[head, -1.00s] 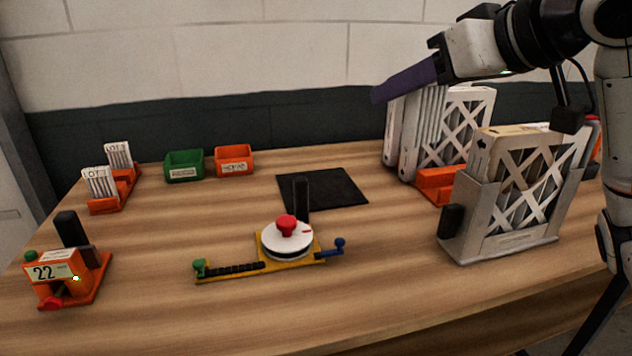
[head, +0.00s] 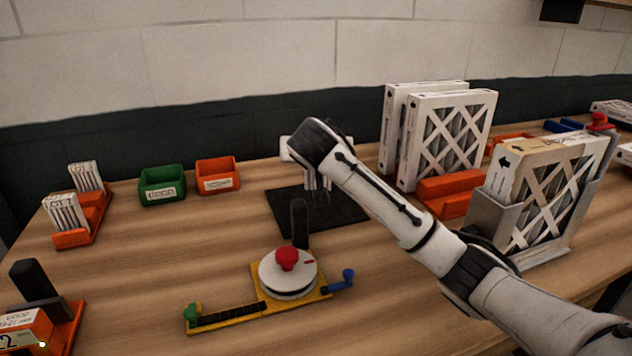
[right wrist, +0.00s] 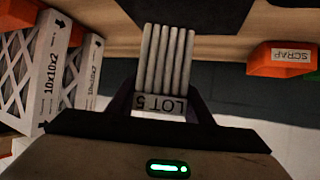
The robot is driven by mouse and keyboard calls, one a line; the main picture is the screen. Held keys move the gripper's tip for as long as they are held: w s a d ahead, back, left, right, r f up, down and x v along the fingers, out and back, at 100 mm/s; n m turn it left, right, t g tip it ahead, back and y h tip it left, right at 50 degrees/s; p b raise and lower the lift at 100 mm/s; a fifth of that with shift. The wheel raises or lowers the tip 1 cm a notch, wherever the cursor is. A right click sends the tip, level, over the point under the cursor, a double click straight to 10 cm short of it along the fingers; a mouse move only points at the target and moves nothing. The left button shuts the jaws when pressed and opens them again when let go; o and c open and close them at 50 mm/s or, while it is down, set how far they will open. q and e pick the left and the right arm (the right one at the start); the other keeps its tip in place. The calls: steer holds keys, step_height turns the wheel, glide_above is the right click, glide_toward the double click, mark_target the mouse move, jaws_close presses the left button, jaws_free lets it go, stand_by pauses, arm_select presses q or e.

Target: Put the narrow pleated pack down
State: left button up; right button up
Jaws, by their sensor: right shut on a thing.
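My right gripper (right wrist: 160,105) is shut on a narrow grey-white pleated pack (right wrist: 165,60) with a LOT 5 label, which shows upside down between the dark fingers. In the head view, my right arm reaches in from the right and the gripper (head: 318,190) points down over the black mat (head: 350,207). A little of the pale pack (head: 309,180) shows below the wrist; the arm hides the rest. I cannot tell whether the pack touches the mat. My left gripper is not in view.
A dial fixture with a red knob (head: 287,258) and black post stands in front of the mat. Green (head: 162,186) and orange SCRAP (head: 217,176) bins stand left. Large boxed filters (head: 450,140) stand right. An orange rack (head: 75,238) holds labelled packs.

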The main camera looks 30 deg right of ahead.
steer(key=shift+f, duration=2.7)
steer(key=shift+f, duration=0.2)
steer(key=o, duration=1.1)
